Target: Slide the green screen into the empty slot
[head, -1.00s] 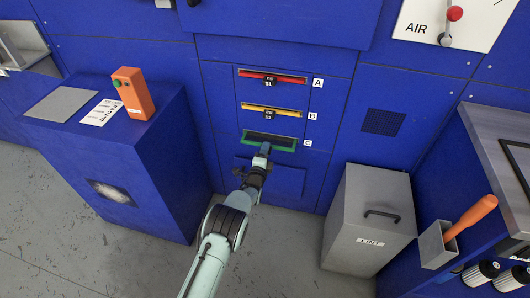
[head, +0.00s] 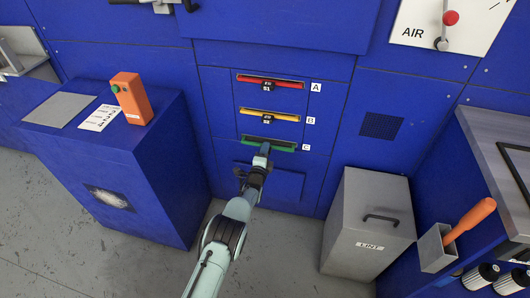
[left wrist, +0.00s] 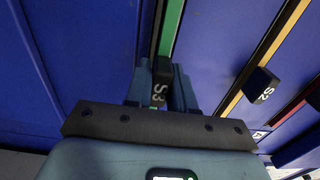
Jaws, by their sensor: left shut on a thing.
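The green screen (head: 282,147) is in slot C, the lowest of the three slots in the blue panel. Only its green front edge shows; the rest is hidden inside. My left gripper (head: 262,153) is at the middle of that edge and is shut on the screen's dark handle. In the left wrist view, the fingers (left wrist: 161,88) close around the black tab marked S3, with the green screen edge (left wrist: 170,28) beyond. I cannot tell whether the edge is fully flush. My right gripper is not in view.
The red screen (head: 285,83) sits in slot A and the yellow screen (head: 286,118) in slot B. A grey lint bin (head: 365,225) stands right of the slots. A blue cabinet (head: 150,165) with an orange handset (head: 131,98) stands left. Floor between is clear.

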